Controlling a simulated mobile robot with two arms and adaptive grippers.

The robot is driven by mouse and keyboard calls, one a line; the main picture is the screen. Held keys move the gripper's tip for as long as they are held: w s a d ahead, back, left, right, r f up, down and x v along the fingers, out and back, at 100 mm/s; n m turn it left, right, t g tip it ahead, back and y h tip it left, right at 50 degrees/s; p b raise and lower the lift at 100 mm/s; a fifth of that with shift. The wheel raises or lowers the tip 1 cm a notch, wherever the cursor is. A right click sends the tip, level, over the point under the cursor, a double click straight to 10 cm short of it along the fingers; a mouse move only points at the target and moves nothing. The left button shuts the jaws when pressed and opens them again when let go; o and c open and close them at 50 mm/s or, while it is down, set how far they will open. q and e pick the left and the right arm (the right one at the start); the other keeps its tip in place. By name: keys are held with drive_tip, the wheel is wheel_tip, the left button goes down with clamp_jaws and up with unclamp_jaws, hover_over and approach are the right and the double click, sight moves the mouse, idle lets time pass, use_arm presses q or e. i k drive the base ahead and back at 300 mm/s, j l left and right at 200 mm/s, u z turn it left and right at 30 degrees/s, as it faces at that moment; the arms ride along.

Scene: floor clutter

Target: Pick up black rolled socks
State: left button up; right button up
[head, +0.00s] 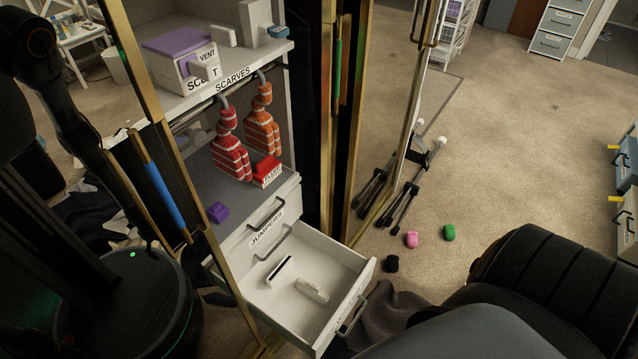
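A small black rolled bundle, which looks like the black rolled socks (391,264), lies on the beige carpet just right of the open drawer. A pink rolled bundle (411,240) and a green rolled bundle (449,232) lie a little beyond it to the right. The three are apart from each other. I cannot make out either of my grippers in the head view, and nothing is seen touching the black bundle.
The open jumpers drawer (318,268) juts out beside the black bundle. Dark cloth (392,318) lies in front. Gold-framed wardrobe doors and thin black rods with white ends (405,205) stand behind. A large black and grey shape blocks the lower right.

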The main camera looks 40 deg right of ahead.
sight(392, 261)
drive_tip(key=z, duration=1.9)
